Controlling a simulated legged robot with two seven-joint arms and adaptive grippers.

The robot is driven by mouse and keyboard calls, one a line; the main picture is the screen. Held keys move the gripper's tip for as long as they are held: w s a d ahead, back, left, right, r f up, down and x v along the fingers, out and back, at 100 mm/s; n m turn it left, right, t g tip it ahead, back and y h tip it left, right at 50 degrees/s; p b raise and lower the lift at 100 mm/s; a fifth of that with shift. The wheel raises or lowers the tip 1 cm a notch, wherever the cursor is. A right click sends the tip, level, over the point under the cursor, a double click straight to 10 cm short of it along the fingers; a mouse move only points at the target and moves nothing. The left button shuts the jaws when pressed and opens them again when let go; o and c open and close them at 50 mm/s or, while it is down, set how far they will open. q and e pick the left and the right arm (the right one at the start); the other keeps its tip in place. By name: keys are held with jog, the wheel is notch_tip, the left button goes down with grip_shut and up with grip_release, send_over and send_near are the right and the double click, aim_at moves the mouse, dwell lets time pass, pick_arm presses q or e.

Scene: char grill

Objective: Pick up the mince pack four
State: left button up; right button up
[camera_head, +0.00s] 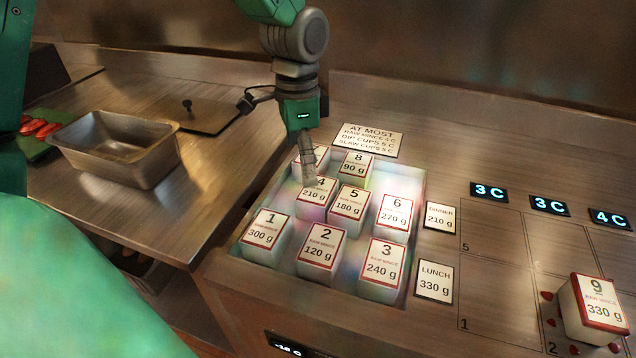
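Mince pack four (313,197) is a white block with a red-edged label reading 4 and 210 g. It stands in the left part of a cold well, among other numbered packs. My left gripper (309,181) points down from above, with its fingers at the far edge of pack four's top. The fingers cover part of the label. They show edge-on as one narrow shape, so I cannot tell how far apart they are or whether they touch the pack. My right gripper is not in view.
Pack five (347,204), pack one (265,231) and pack two (320,247) stand close around pack four. Another pack behind the fingers is partly hidden. Pack nine (598,307) sits on the marked grid at right. A metal pan (118,150) stands at left.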

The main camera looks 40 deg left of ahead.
aim_at(318, 188)
pick_arm(q)
jog(key=w+m+p, duration=0.4)
jog(key=w+m, duration=0.1)
jog(key=m, duration=0.2)
jog(key=shift+t+y, duration=0.3)
jog(key=f, duration=0.2)
jog(key=a+f, duration=0.1)
jog(key=f, duration=0.4)
jog(key=shift+w+a+f, duration=0.25)
jog(key=shift+a+f, duration=0.05)
jog(key=shift+f, duration=0.05)
jog(key=shift+a+f, duration=0.15)
jog(key=shift+f, duration=0.35)
jog(key=f, duration=0.1)
jog(key=d+f, duration=0.1)
jog(key=f, duration=0.2)
jog(key=shift+w+d+f, duration=0.15)
jog(key=shift+d+f, duration=0.15)
jog(key=shift+d, duration=0.05)
jog(key=shift+a+f, duration=0.1)
jog(key=shift+a, duration=0.25)
jog(key=shift+c, duration=0.8)
jog(key=shift+a, duration=0.15)
jog(key=c, duration=1.2)
jog(key=shift+c, duration=0.5)
jog(key=shift+d, duration=0.25)
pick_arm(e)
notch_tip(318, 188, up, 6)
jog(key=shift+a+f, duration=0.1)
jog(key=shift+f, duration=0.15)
